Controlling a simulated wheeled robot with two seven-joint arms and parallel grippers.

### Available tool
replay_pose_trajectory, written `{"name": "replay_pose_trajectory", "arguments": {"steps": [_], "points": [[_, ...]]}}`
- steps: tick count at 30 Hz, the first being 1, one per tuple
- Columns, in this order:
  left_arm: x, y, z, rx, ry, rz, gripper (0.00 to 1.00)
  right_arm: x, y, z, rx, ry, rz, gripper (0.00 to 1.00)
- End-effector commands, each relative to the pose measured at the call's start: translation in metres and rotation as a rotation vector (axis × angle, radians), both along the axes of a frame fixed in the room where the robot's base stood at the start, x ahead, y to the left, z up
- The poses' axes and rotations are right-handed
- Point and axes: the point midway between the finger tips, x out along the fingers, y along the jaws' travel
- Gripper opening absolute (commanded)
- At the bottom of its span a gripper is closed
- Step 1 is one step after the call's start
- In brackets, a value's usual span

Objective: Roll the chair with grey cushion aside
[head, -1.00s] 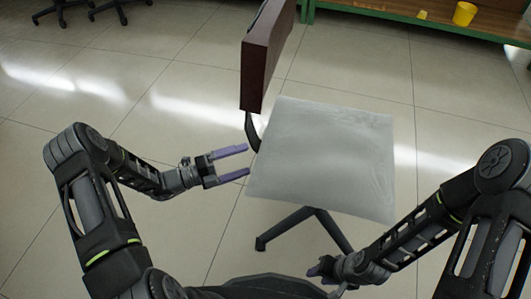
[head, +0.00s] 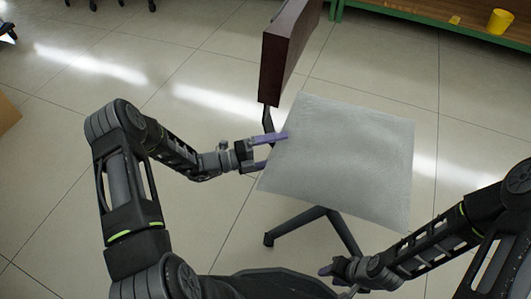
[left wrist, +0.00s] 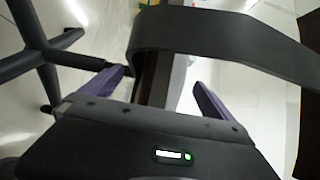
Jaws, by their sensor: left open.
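The chair has a flat grey cushion (head: 345,160), a dark brown backrest (head: 285,55) on its far left side and a dark legged base (head: 318,218) on the floor. My left gripper (head: 276,150) is open at the left edge of the cushion. Its upper purple finger overlaps the cushion edge; the lower finger's tip reaches the edge. In the left wrist view the two purple fingers stand apart, with a dark curved bar (left wrist: 220,38) beyond them and chair legs (left wrist: 38,58) at left. Contact cannot be told. My right gripper (head: 335,270) is low, in front of the chair; its jaws are unclear.
A green-edged wooden bench (head: 430,18) with a yellow cup (head: 500,21) stands at the back right. Dark caster legs (head: 110,3) of other chairs show at the top left. A brown box-like thing (head: 6,115) is at the left edge. The tiled floor left of the chair is clear.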

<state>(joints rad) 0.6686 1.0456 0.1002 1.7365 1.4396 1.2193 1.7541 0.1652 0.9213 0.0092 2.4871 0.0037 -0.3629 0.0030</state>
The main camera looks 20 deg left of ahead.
Motion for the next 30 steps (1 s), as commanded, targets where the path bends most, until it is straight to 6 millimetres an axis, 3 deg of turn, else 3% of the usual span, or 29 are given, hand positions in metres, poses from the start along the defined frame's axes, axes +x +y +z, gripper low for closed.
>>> {"name": "replay_pose_trajectory", "arguments": {"steps": [6, 12, 24, 30], "points": [[0.021, -0.033, -0.001, -0.001, -0.001, -0.003, 1.00, 0.002, -0.002, -0.010, -0.004, -0.004, -0.006, 0.36], [0.034, -0.051, -0.001, -0.001, -0.001, -0.002, 1.00, 0.003, -0.003, -0.014, -0.005, -0.006, -0.008, 0.36], [0.037, -0.055, 0.000, 0.000, 0.000, 0.000, 0.99, 0.004, -0.004, -0.014, -0.005, -0.006, -0.009, 0.36], [0.037, -0.055, 0.000, 0.000, 0.000, 0.000, 0.83, 0.004, -0.003, -0.014, -0.005, -0.007, -0.008, 0.36]]}}
